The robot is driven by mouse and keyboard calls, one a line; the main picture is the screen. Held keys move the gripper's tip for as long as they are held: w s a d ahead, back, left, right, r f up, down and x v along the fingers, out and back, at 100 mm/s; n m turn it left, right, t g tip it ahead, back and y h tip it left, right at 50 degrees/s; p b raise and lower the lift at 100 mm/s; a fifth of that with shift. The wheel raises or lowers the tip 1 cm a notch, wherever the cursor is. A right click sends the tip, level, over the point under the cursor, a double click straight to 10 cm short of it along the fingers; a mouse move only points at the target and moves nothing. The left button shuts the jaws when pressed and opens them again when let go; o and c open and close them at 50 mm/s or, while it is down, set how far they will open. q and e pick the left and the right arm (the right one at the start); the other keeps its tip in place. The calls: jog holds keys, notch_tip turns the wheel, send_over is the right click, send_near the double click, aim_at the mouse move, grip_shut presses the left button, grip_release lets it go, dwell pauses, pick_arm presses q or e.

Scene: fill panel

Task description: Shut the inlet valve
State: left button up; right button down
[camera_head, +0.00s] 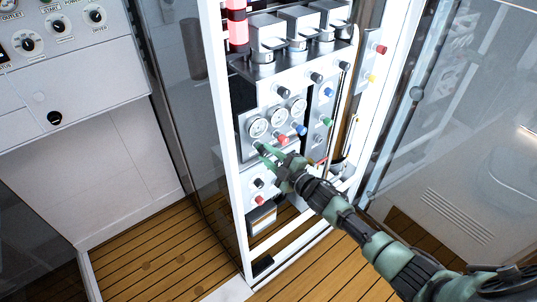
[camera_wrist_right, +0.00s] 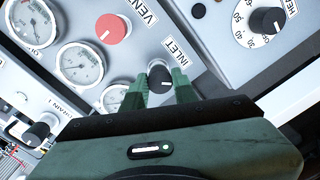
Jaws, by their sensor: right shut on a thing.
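The inlet valve is a black knob (camera_wrist_right: 159,79) next to the "INLET" label on the light grey panel (camera_wrist_right: 190,58) in the wrist view. The two green fingers of my right gripper (camera_wrist_right: 159,88) sit on either side of the knob, shut on it. In the head view my right gripper (camera_head: 262,151) reaches in from the lower right to the panel, just below the gauges. The fingers largely hide the knob there, and its exact turn angle is hard to read. My left gripper is not in view.
A red vent knob (camera_wrist_right: 113,28) and round gauges (camera_wrist_right: 81,64) sit close to the inlet knob. A blue knob (camera_head: 301,129) is on the same panel. The white cabinet frame (camera_head: 222,150) stands left of the panel, and a glass door (camera_head: 440,110) is at right.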

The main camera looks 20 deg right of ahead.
jog(key=m, duration=0.6)
jog(key=shift+f, duration=0.1)
jog(key=m+b, duration=0.1)
jog(key=m, duration=0.2)
jog(key=shift+m, duration=0.4)
jog(key=m, duration=0.3)
jog(key=shift+f+m+b, duration=0.1)
jog(key=shift+m+b, duration=0.3)
jog(key=m+b, duration=0.2)
jog(key=m, duration=0.4)
jog(key=shift+t, duration=0.3)
jog(key=m+b, duration=0.2)
jog(key=m, duration=0.3)
jog(key=shift+a, duration=0.1)
jog(key=shift+m+b, duration=0.4)
jog(key=shift+m, duration=0.8)
jog(key=c, duration=1.1)
grip_release()
